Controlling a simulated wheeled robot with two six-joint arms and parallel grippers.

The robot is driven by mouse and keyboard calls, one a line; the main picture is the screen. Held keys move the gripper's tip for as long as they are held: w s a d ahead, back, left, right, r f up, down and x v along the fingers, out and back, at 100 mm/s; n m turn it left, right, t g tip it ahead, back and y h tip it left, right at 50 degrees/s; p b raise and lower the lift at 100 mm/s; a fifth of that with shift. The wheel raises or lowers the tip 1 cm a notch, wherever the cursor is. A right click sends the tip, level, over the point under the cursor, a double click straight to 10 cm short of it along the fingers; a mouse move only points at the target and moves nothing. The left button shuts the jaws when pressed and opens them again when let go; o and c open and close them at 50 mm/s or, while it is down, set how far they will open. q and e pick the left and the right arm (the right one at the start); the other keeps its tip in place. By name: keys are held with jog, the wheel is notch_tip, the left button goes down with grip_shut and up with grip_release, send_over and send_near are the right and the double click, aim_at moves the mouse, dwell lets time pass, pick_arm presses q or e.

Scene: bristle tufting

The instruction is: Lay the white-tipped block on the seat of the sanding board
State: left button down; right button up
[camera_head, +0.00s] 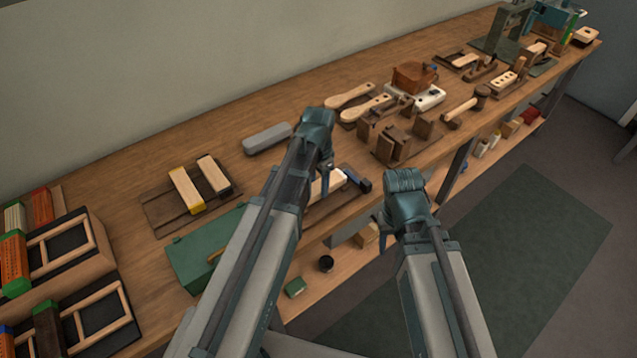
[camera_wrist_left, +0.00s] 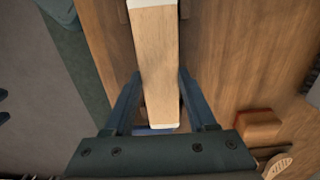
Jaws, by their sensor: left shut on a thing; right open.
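The white-tipped block (camera_wrist_left: 158,65) is pale wood with a white end at the top and another near the bottom of the left wrist view. My left gripper (camera_wrist_left: 154,92) is shut on its sides. In the head view the block (camera_head: 333,182) shows partly behind my left gripper (camera_head: 325,180). A dark board (camera_head: 338,203) with a blue and black end piece (camera_head: 358,180), seemingly the sanding board, is under it. I cannot tell whether the block touches the seat. My right gripper (camera_head: 381,228) is open and empty, off the bench's front edge.
Left of my left arm, a dark tray (camera_head: 158,213) holds a yellow-tipped block (camera_head: 186,190) and a pale one (camera_head: 213,173). A green case (camera_head: 195,250) and a grey block (camera_head: 267,138) are close to the arm. Wooden brushes (camera_head: 350,96) and brown fixtures stand to the right.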

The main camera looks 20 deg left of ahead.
pick_arm(q)
jog(key=shift+f+b, duration=0.35)
jog(key=shift+f, duration=0.05)
grip_release()
dwell(0.4)
jog(key=shift+r, duration=0.2)
jog(key=shift+r+p, duration=3.9)
jog(key=shift+p, duration=0.2)
jog(key=s+d+n+y, duration=0.1)
jog(key=s+d+n, duration=0.2)
jog(key=s+d, duration=0.7)
jog(key=s, duration=0.4)
jog(key=shift+s+d+n, duration=0.2)
jog(key=shift+d+n, duration=0.05)
jog(key=shift+n, duration=0.15)
